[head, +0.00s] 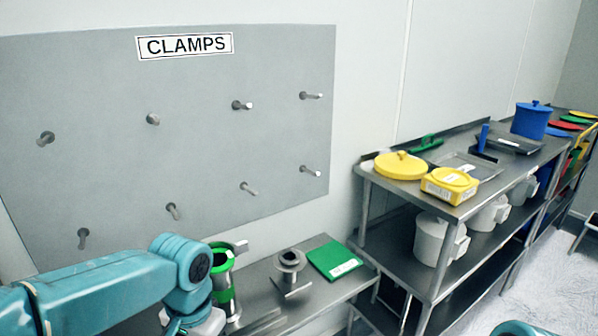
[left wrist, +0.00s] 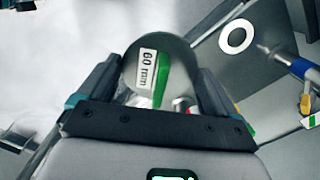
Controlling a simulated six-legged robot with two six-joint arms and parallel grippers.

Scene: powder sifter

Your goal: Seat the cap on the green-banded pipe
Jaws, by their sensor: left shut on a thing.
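The green-banded pipe (head: 223,279) stands upright on the metal bench in the head view, with green bands at its top and lower down. My left arm partly covers its lower left side. In the left wrist view, my left gripper (left wrist: 155,70) is shut on a round, shiny grey piece, apparently the cap (left wrist: 133,73). It carries a white "60 mm" label and a green stripe. In the head view the left fingers and the held piece are hidden or out of frame, so their distance from the pipe cannot be told. My right gripper is not in view.
A flanged metal fitting (head: 289,260) and a green labelled pad (head: 334,258) sit on the bench right of the pipe. A pegboard (head: 190,130) marked CLAMPS is behind. A steel shelf at right holds a yellow lid (head: 401,166), a yellow box (head: 448,186) and white containers.

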